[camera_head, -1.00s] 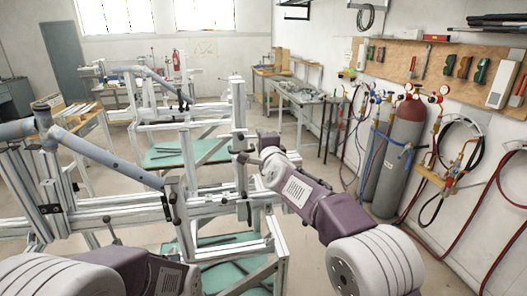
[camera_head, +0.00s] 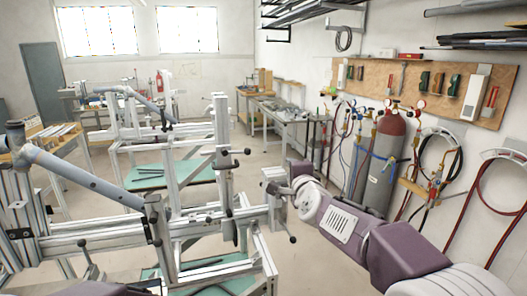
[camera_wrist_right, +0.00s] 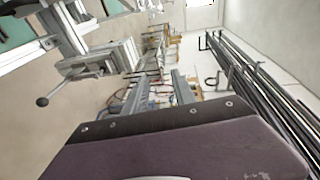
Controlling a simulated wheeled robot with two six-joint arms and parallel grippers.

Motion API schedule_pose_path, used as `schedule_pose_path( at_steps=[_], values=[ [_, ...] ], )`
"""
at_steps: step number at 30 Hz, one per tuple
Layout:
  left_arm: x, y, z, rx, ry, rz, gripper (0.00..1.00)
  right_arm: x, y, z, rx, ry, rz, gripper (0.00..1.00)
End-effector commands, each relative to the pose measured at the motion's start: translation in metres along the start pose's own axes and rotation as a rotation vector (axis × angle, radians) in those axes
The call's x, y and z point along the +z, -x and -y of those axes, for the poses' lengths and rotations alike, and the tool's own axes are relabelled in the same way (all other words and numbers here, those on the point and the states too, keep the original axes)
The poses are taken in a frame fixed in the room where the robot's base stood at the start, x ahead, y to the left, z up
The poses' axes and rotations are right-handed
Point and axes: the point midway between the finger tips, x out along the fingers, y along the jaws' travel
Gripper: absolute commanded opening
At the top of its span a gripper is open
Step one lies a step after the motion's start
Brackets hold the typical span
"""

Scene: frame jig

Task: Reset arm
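The frame jig (camera_head: 95,244) is built of pale aluminium profiles and fills the left and lower middle of the head view. A grey tube (camera_head: 85,182) lies slanted across it, with a dark clamp (camera_head: 155,220) at its right end. My right arm comes in from the lower right, and its wrist is just right of the jig's end clamp block (camera_head: 272,188). In the right wrist view my right gripper (camera_wrist_right: 160,90) has its two fingers apart, with nothing between them. Its fingertips cannot be made out in the head view. My left gripper is not in view.
A second frame jig (camera_head: 165,130) stands behind, with a teal panel (camera_head: 165,177) low down. Workbenches (camera_head: 265,108) line the back wall. Gas cylinders (camera_head: 385,150) and hoses stand by the right wall, under a tool board (camera_head: 420,88). Open floor (camera_head: 310,255) lies right of the jig.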

Motion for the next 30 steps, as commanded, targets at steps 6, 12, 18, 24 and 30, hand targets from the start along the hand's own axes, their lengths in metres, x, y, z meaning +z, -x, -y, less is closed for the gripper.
schedule_pose_path(
  at_steps=[6, 12, 18, 24, 30],
  values=[
    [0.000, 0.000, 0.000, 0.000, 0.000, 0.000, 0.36, -0.059, 0.071, -0.170, 0.448, 0.385, 0.069, 0.32],
    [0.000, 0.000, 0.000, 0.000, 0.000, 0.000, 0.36, -0.062, 0.190, -0.311, 0.853, 0.748, 0.392, 0.32],
    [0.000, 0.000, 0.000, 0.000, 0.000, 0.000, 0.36, -0.051, 0.291, -0.381, 1.062, 1.019, 0.799, 0.32],
    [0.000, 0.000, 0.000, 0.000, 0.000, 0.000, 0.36, -0.050, 0.308, -0.387, 1.060, 1.143, 0.954, 0.32],
    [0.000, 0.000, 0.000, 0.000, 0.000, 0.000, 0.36, -0.050, 0.307, -0.386, 1.059, 1.142, 0.953, 0.32]
  ],
)
